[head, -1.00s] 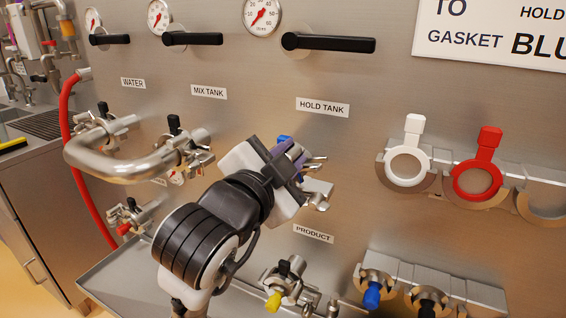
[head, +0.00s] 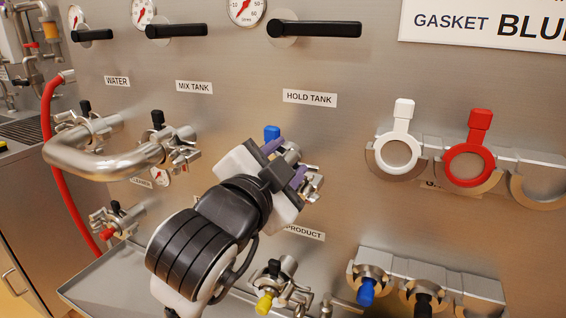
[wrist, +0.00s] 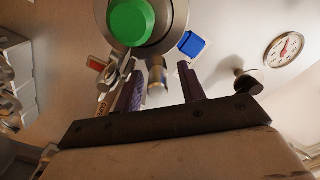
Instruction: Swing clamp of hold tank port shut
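The hold tank port is below the HOLD TANK label (head: 309,98), mostly hidden behind my gripper (head: 286,163). A blue tab (head: 272,132) stands up at its top, and steel clamp parts (head: 314,182) show to the right of my fingers. In the wrist view, a green round face in a steel ring (wrist: 132,22) is at the top, with the blue tab (wrist: 190,43) to its right. My purple fingers (wrist: 160,88) are apart, just below the ring. A small steel piece (wrist: 157,75) shows in the gap; I cannot tell whether either finger touches it.
A bent steel pipe (head: 105,163) with clamps stands out from the panel at left. The product port (head: 268,285) is below my gripper. White (head: 400,155) and red (head: 470,162) ring gaskets hang at right. A black valve lever (head: 315,29) is above.

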